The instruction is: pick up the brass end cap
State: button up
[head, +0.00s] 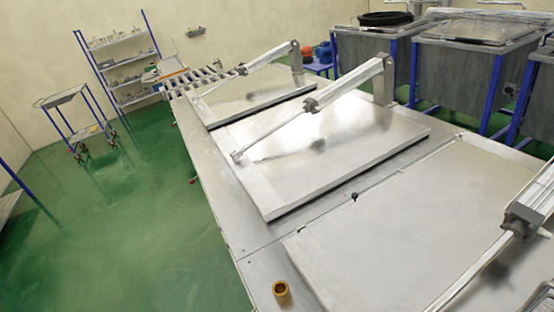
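The brass end cap (281,292) is a small, short golden cylinder with a dark hollow top. It stands upright on the steel bench's narrow front border (262,262), near the bottom middle of the head view. It sits beside the left edge of the nearest steel lid (390,240), with a small gap between them. My gripper does not show in this view, so its place relative to the cap cannot be told.
Steel lids with pneumatic cylinders (345,85) run along the bench. The nearest cylinder (530,205) is at the right edge. Green floor (130,235) lies open to the left. A trolley (60,97), shelves (125,65) and grey bins (455,80) stand farther back.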

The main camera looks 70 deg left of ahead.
aim_at(280, 289)
jog(key=k, duration=0.4)
jog(key=u, duration=1.9)
jog(key=k, duration=1.35)
jog(key=z, duration=0.45)
jog(key=i, duration=1)
jog(key=u, duration=0.05)
